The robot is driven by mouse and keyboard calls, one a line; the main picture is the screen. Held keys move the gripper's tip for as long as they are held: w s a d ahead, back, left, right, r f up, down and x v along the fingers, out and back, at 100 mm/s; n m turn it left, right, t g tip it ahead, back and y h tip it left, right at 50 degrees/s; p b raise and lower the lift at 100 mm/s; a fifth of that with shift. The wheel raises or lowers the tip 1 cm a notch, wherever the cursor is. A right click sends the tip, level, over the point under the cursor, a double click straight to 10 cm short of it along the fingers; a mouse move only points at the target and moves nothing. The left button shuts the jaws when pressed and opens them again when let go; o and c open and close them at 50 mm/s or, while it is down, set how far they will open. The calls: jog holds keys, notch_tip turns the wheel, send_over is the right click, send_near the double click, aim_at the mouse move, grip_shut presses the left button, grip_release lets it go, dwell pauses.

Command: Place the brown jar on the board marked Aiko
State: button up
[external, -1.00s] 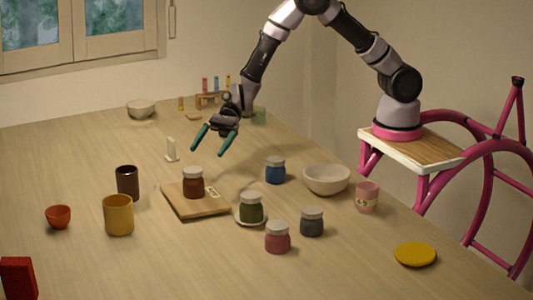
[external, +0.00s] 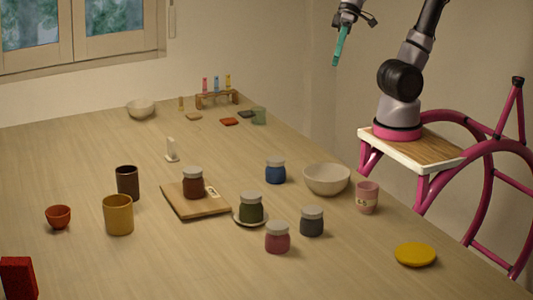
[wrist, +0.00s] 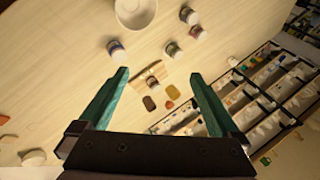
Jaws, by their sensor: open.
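The brown jar (external: 193,184) with a pale lid stands upright on a wooden board (external: 200,210) in the middle of the table. A small pale label (external: 211,190) with dark marks lies on the board beside the jar; its writing is too small to read. The jar (wrist: 153,83) also shows small in the wrist view, with the board (wrist: 148,71) next to it. My gripper (external: 337,62) is raised high at the upper right, well apart from the jar. In the wrist view my gripper (wrist: 160,74) has its teal fingers wide apart, with nothing held between them.
A green jar (external: 251,209) on a saucer stands just right of the board. Blue (external: 275,171), grey (external: 312,222) and pink (external: 277,238) jars and a white bowl (external: 326,180) stand further right. A dark cup (external: 128,183) and yellow mug (external: 118,215) stand left.

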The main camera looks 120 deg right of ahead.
jog(key=s+d, duration=0.1)
jog(key=s+n+t+h, duration=0.1)
jog(key=s, duration=0.1)
jog(key=s+d+n, duration=0.1)
jog(key=shift+s+d+r+h, duration=0.15)
jog(key=shift+d+r+h, duration=0.15)
jog(key=shift+h, duration=0.1)
